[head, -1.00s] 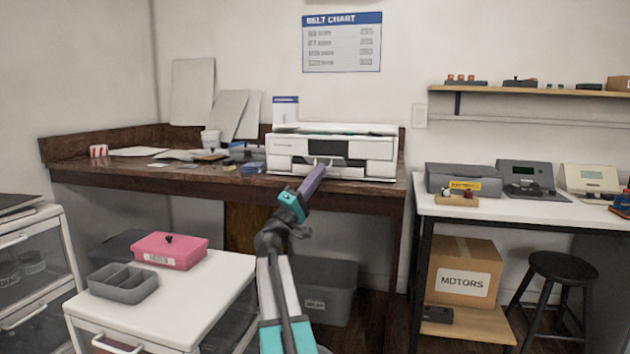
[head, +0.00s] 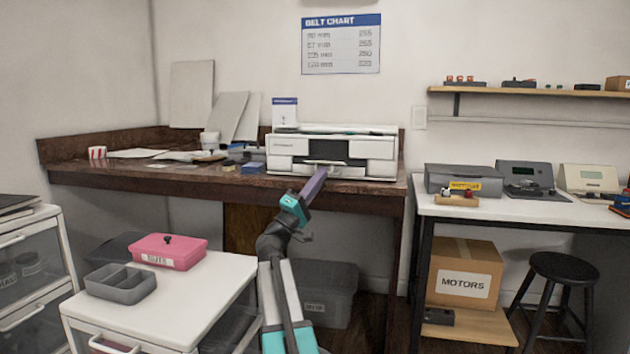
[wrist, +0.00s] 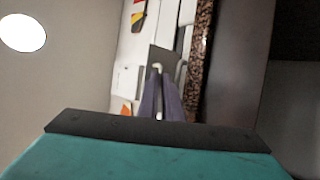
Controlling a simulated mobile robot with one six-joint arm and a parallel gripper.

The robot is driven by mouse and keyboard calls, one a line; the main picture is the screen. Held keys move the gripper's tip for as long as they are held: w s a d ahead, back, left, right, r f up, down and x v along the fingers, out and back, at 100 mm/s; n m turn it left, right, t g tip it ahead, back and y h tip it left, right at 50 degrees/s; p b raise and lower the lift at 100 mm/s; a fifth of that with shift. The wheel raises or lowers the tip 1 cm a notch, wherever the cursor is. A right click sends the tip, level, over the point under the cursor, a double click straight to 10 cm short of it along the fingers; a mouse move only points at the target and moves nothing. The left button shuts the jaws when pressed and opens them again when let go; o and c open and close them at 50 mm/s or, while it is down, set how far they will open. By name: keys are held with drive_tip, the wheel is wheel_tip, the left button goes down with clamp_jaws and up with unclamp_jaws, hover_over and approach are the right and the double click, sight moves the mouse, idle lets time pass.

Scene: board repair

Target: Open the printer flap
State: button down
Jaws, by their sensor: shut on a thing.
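The white printer (head: 375,149) stands on the dark wooden desk, with a dark opening in the middle of its front. Its flap is tilted down and outward from the front, seen nearly edge-on in the head view. In the wrist view the flap shows as a dark grey panel (wrist: 163,54) with a pale handle (wrist: 157,67). The fingertips partly hide the handle.
The desk (head: 130,174) has papers, a cup and a blue box (head: 253,168) left of the printer. A white drawer unit (head: 205,285) with a pink box (head: 168,251) and grey tray stands at front left. A white table (head: 500,209) stands at right.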

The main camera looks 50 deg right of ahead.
drive_tip(key=c, duration=1.9)
unclamp_jaws()
drive_tip(key=shift+d+f, duration=0.1)
drive_tip(key=shift+d, duration=0.15)
drive_tip(key=shift+w+a, duration=0.1)
drive_tip(key=shift+w, duration=0.1)
drive_tip(key=shift+a, duration=0.1)
drive_tip(key=shift+f, duration=0.1)
drive_tip(key=shift+b+v, duration=1.65)
drive_tip(key=shift+v, duration=2.3)
